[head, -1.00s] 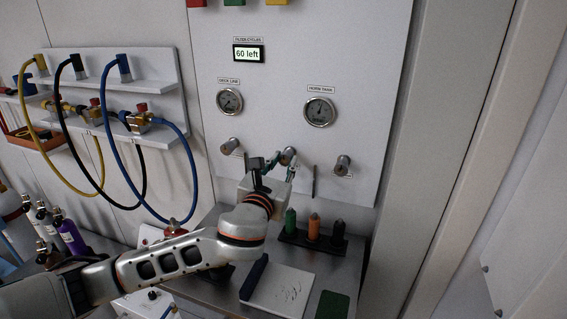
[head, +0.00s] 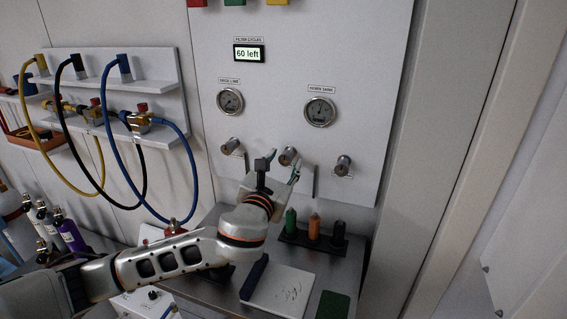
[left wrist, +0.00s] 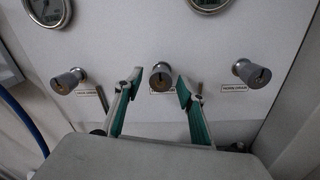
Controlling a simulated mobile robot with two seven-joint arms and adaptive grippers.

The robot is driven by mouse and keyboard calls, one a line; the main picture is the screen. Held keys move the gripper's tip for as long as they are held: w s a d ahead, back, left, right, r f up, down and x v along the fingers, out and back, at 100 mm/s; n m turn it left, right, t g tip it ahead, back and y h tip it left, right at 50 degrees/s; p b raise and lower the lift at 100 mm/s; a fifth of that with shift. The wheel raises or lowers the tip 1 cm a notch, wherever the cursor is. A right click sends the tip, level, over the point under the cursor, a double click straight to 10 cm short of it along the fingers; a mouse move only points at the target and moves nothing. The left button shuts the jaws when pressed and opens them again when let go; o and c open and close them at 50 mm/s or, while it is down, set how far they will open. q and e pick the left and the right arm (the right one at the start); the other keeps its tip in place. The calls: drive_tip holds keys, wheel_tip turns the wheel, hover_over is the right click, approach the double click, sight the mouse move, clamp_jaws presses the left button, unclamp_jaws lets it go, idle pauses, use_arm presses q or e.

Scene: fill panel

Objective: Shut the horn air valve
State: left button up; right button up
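Three round valve knobs stick out of the white panel (head: 375,60): a left one (head: 230,146), a middle one (head: 287,156) and a right one (head: 343,165). My left gripper (head: 280,167) is open in front of the middle knob. In the left wrist view its two teal-lined fingers (left wrist: 158,88) stand on either side of that middle knob (left wrist: 162,77), with gaps showing. A thin grey bar (left wrist: 199,88) hangs just right of the middle knob. The right knob's label (left wrist: 234,88) seems to read "HORN DRAIN"; the middle label is mostly hidden. My right gripper is out of view.
Two gauges (head: 320,111) and a "60 left" display (head: 248,53) sit above the knobs. Below is a bench with a rack of coloured bottles (head: 314,228) and a white pad (head: 278,290). Hoses (head: 188,160) hang at left.

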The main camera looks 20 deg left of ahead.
use_arm(q)
drive_tip(key=shift+s, duration=0.1)
drive_tip(key=s, duration=1.2)
drive_tip(key=shift+w+d, duration=0.1)
drive_tip(key=shift+f, duration=0.1)
